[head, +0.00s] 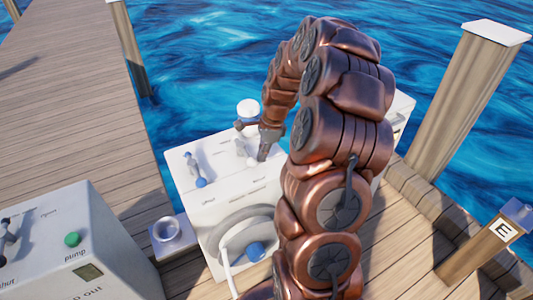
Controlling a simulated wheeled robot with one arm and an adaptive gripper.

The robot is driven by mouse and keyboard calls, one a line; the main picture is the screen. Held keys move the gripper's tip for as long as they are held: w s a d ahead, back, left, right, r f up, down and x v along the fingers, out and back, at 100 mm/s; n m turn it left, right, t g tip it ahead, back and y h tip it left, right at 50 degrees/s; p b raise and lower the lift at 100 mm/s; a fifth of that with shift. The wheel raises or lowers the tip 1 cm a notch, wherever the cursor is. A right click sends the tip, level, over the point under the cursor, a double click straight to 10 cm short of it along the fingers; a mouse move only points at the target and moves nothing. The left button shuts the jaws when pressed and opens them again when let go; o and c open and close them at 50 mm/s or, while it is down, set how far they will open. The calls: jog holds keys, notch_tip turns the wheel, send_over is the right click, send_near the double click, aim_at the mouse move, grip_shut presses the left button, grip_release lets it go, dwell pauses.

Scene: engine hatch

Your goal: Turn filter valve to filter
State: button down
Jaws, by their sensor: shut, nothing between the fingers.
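A white box (222,207) stands on the dock in the middle of the view. On its top are two lever valves: a left lever (193,165) with a blue tip, and a right lever (243,149) close to my gripper. Their labels are too small to read, so I cannot tell which is the filter valve. My gripper (263,157) is shut and empty. It points down at the box top, just right of the right lever. I cannot tell whether it touches the lever. My arm hides the box's right side.
A round port with a blue knob (256,251) and a white hose is on the box's front. A grey box (110,262) with a green button (72,239) stands at lower left. A post marked E (490,240) is at right. Water lies beyond the wooden dock.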

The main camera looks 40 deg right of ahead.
jog(key=shift+w, duration=0.1)
jog(key=shift+w+d, duration=0.3)
jog(key=shift+d, duration=0.35)
jog(key=shift+s+d+r, duration=0.1)
jog(key=shift+d, duration=0.15)
jog(key=d, duration=0.2)
jog(key=s+d+r, duration=0.1)
jog(key=shift+s+d+b, duration=0.1)
jog(key=shift+d+b, duration=0.15)
jog(key=shift+b, duration=0.15)
jog(key=b+v, duration=0.1)
jog(key=v, duration=0.8)
jog(key=shift+r+b, duration=0.35)
jog(key=shift+b, duration=0.05)
jog(key=shift+a, duration=0.1)
